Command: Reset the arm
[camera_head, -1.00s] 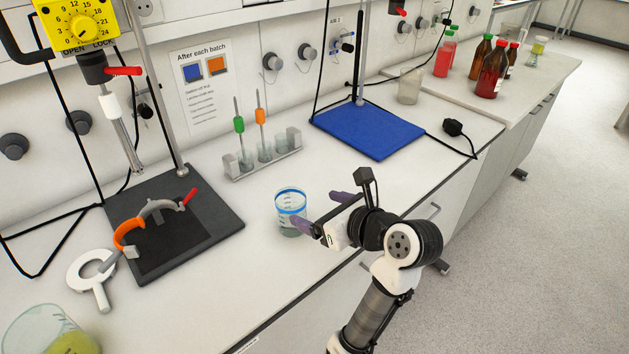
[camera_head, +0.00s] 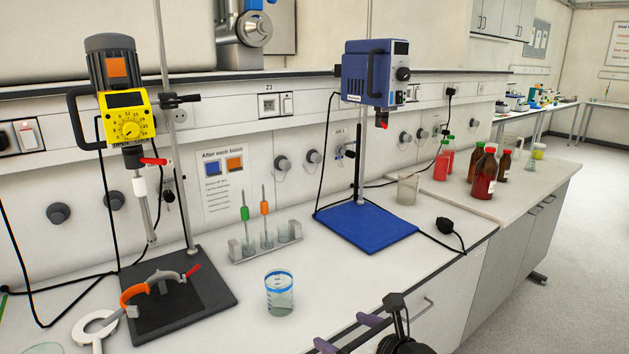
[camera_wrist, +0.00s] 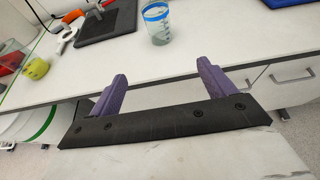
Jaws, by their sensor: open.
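My gripper (camera_head: 349,333) is at the lower edge of the head view, in front of the bench's front edge. In the wrist view its two purple fingers (camera_wrist: 161,92) are wide apart with nothing between them. A clear beaker with a blue band (camera_head: 279,293) stands upright on the white bench, left of and beyond the gripper. The beaker also shows in the wrist view (camera_wrist: 158,24), beyond the fingers and apart from them.
A yellow stirrer (camera_head: 127,118) hangs over a black base plate (camera_head: 217,293) at left. A blue stirrer (camera_head: 375,72) stands over a blue plate (camera_head: 390,226). A rack (camera_head: 288,233) holds tools. Bottles (camera_head: 484,177) stand at right. Open floor lies right of the bench.

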